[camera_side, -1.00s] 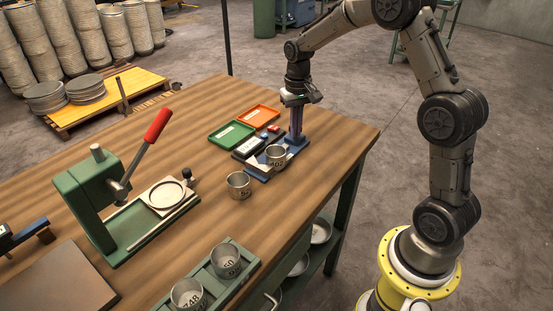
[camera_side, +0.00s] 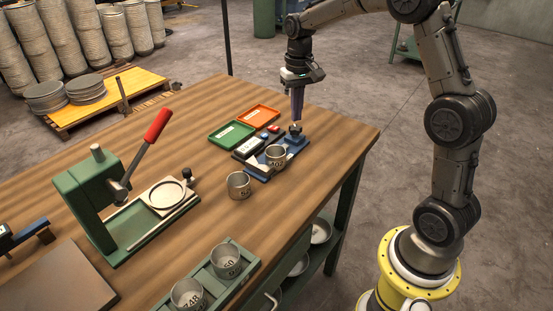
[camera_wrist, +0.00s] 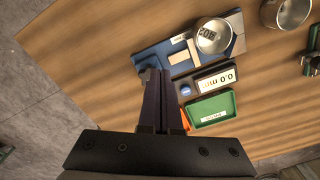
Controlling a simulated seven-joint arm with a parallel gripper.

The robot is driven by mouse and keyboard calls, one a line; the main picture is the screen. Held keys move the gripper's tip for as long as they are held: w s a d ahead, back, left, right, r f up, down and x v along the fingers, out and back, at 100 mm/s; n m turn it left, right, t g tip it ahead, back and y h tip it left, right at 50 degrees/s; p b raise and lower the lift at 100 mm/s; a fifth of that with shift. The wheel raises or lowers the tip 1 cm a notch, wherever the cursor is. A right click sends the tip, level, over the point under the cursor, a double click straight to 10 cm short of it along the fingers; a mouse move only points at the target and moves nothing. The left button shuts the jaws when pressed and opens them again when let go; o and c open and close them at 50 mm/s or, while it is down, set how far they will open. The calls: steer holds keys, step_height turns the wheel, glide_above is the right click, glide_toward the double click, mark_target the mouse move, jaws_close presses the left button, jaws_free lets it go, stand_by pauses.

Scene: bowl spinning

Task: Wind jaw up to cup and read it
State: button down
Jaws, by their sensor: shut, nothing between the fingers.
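A metal cup (camera_side: 276,158) with dark digits sits on the blue measuring gauge (camera_side: 262,174). The cup (camera_wrist: 213,37) and gauge (camera_wrist: 151,56) also show in the wrist view. A pale bar, apparently the jaw (camera_wrist: 194,56), lies beside the cup; I cannot tell whether they touch. The gauge display (camera_wrist: 216,80) seems to read 0.0 mm. A small dark knob (camera_side: 295,130) stands on the blue end block (camera_side: 296,141). My gripper (camera_side: 297,119) is shut and empty just above that knob, pointing down. In the wrist view my gripper (camera_wrist: 158,72) partly covers the end block.
A green tray (camera_side: 230,134) and an orange tray (camera_side: 259,118) lie behind the gauge. Another cup (camera_side: 238,186) stands in front. A green press (camera_side: 88,199) with a red-handled lever is at left. A green rack (camera_side: 206,292) holds cups near the table's front edge.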

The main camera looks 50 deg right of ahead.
mark_target(295, 132)
steer(key=shift+r, duration=0.15)
steer(key=shift+s+d+f, duration=0.25)
steer(key=shift+d+f, duration=0.2)
steer(key=shift+f, duration=0.55)
steer(key=shift+s+d+f, duration=0.2)
steer(key=shift+d+f, duration=0.3)
steer(key=shift+f, duration=0.55)
steer(key=shift+s+d+f, duration=0.25)
steer(key=shift+d+f, duration=0.2)
steer(key=shift+f, duration=0.55)
steer(key=shift+w, duration=0.3)
steer(key=shift+w+a, duration=0.3)
steer(key=shift+a, duration=0.45)
steer(key=shift+w+a, duration=0.3)
steer(key=shift+w, duration=0.05)
steer(key=shift+a, duration=0.1)
